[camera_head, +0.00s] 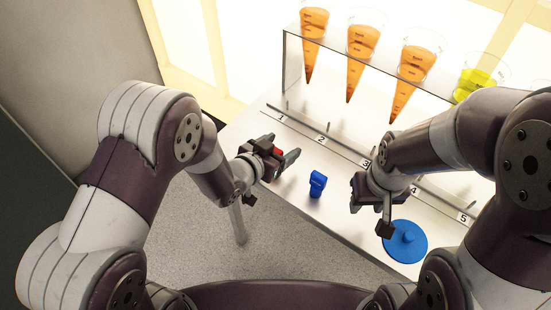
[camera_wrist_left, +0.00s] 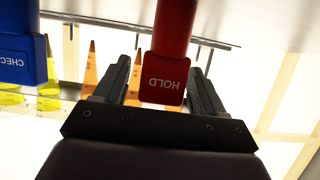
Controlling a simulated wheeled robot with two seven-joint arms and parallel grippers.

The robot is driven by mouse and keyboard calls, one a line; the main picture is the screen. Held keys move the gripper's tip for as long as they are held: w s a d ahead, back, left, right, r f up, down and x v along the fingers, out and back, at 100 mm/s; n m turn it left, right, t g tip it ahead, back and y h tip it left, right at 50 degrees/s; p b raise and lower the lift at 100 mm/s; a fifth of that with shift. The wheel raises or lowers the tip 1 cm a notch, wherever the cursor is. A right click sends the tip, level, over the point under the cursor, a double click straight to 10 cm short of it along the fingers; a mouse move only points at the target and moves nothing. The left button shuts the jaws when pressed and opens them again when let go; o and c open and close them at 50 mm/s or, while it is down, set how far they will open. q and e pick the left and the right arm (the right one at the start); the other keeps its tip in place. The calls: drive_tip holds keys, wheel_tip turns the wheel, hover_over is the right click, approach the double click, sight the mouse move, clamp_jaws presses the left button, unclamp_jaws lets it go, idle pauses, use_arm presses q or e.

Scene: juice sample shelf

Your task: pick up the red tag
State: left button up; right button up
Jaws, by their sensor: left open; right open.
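The red tag, marked HOLD (camera_wrist_left: 168,65), stands between the two fingers of my left gripper (camera_wrist_left: 158,85) in the left wrist view. The fingers are open, one on each side of it. In the head view only a small red part of the tag (camera_head: 279,151) shows; the rest is hidden behind my left gripper (camera_head: 287,159). Whether a finger touches the tag I cannot tell. My right gripper (camera_head: 366,192) is open over the shelf surface, right of the blue tag, with its fingers mostly hidden.
A blue tag (camera_head: 317,184) stands to the right of my left gripper; its lettering shows in the left wrist view (camera_wrist_left: 20,58). A blue disc with a knob (camera_head: 405,243) lies at the front right. A numbered rail (camera_head: 340,148) and a rack of orange and yellow cones lie behind.

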use_arm(q)
drive_tip(key=c, duration=1)
drive_tip(key=shift+r, duration=0.1)
drive_tip(key=shift+c, duration=0.2)
use_arm(e)
drive_tip(key=shift+r, duration=0.1)
